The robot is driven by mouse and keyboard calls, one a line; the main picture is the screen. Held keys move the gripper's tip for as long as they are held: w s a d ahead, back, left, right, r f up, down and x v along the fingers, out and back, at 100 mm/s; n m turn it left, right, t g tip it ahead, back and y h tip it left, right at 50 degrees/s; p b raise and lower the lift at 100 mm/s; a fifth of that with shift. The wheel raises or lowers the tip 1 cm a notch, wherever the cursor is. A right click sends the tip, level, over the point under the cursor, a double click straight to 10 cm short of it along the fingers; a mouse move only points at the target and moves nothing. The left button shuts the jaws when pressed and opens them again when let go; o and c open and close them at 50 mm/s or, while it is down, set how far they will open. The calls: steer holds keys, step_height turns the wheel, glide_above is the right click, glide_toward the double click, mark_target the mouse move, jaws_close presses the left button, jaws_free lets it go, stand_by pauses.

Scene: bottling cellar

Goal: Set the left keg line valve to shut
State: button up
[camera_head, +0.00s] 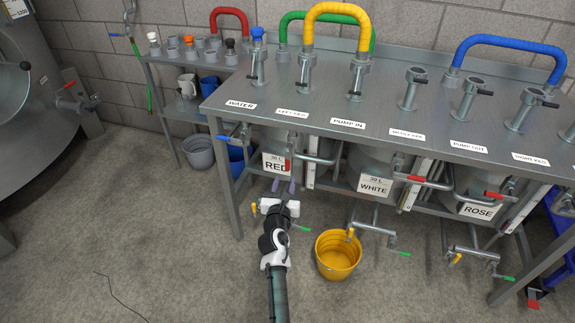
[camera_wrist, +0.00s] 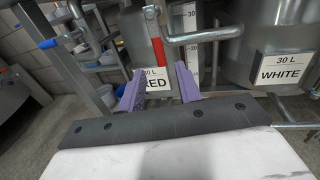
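The left keg (camera_head: 257,137), with a "30 L RED" sign (camera_head: 276,164), hangs under the left part of the steel table. A valve with a red lever (camera_head: 288,165) sits on the pipe beside that sign. In the wrist view the red lever (camera_wrist: 157,48) points roughly up and down, across the horizontal pipe (camera_wrist: 205,35). My gripper (camera_head: 283,187) is low in front of the RED sign, just below the lever. In the wrist view its purple fingers (camera_wrist: 160,82) are apart, with nothing between them; the lever is beyond and above them, seemingly not touched.
WHITE (camera_head: 374,185) and ROSE (camera_head: 478,210) signs mark kegs to the right; their red levers (camera_head: 415,179) (camera_head: 494,195) lie along their pipes. Lower pipes with yellow and green handles stick out near the floor. A yellow bucket (camera_head: 337,256) stands right of my arm. Open floor lies left.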

mark_target(287, 166)
steer(key=w, duration=0.3)
steer(key=w+b, duration=0.1)
steer(key=w, duration=0.2)
steer(key=w+d, duration=0.1)
steer(key=w, duration=0.2)
steer(key=shift+w+b, duration=0.15)
steer(key=shift+b, duration=0.25)
jaws_close()
